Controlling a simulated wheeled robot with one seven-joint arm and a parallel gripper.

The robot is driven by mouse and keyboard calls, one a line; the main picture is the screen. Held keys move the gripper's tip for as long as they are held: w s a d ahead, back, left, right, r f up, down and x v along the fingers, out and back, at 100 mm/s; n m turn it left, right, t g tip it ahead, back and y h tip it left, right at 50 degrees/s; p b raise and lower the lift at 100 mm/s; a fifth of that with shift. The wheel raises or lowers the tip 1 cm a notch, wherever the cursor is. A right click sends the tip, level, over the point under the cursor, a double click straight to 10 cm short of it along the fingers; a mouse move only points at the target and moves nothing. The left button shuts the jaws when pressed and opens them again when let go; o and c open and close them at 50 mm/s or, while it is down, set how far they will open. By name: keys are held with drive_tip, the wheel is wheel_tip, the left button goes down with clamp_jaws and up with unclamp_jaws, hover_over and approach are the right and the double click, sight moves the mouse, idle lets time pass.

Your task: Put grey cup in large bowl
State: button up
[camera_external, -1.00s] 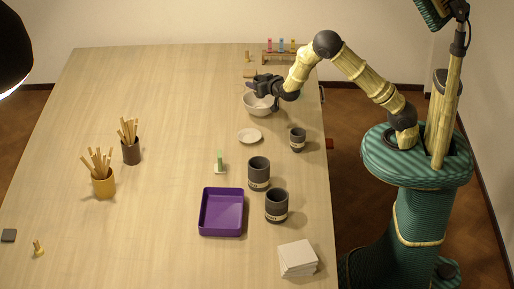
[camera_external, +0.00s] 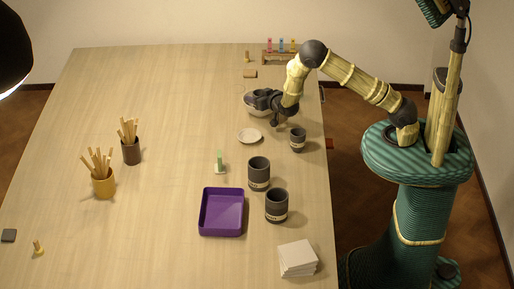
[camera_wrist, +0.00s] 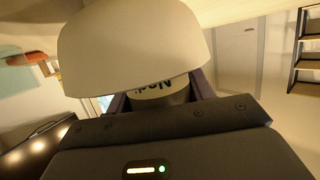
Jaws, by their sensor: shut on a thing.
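The large bowl (camera_external: 250,110) is white and stands near the right side of the table, partly hidden by my gripper. My gripper (camera_external: 262,99) is over the bowl, at its opening. In the wrist view my gripper (camera_wrist: 160,96) is shut on a dark grey cup (camera_wrist: 158,99) with a cream lettered band. The white bowl (camera_wrist: 135,45) fills the upper middle there and hides much of the cup. I cannot tell whether the cup touches the bowl. Other grey cups with cream bands stand on the table: a small one (camera_external: 298,140) and two larger ones (camera_external: 259,173) (camera_external: 276,206).
A small white dish (camera_external: 249,136) lies just in front of the bowl. A purple tray (camera_external: 222,233), white tiles (camera_external: 297,258) and a green-topped stand (camera_external: 220,165) are nearer. A vial rack (camera_external: 281,58) and brown block (camera_external: 250,74) lie behind.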

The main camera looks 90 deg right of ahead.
drive_tip(key=shift+f+b, duration=0.3)
drive_tip(key=shift+b, duration=0.1)
drive_tip(key=shift+f, duration=0.1)
drive_tip(key=o, duration=1)
drive_tip(key=shift+o, duration=0.2)
drive_tip(key=shift+r+p, duration=0.55)
drive_tip(key=shift+r, duration=0.05)
drive_tip(key=b+v, duration=0.2)
drive_tip(key=v, duration=0.5)
drive_tip(key=shift+s+a, duration=0.2)
drive_tip(key=shift+a, duration=0.05)
drive_tip(key=shift+f, duration=0.1)
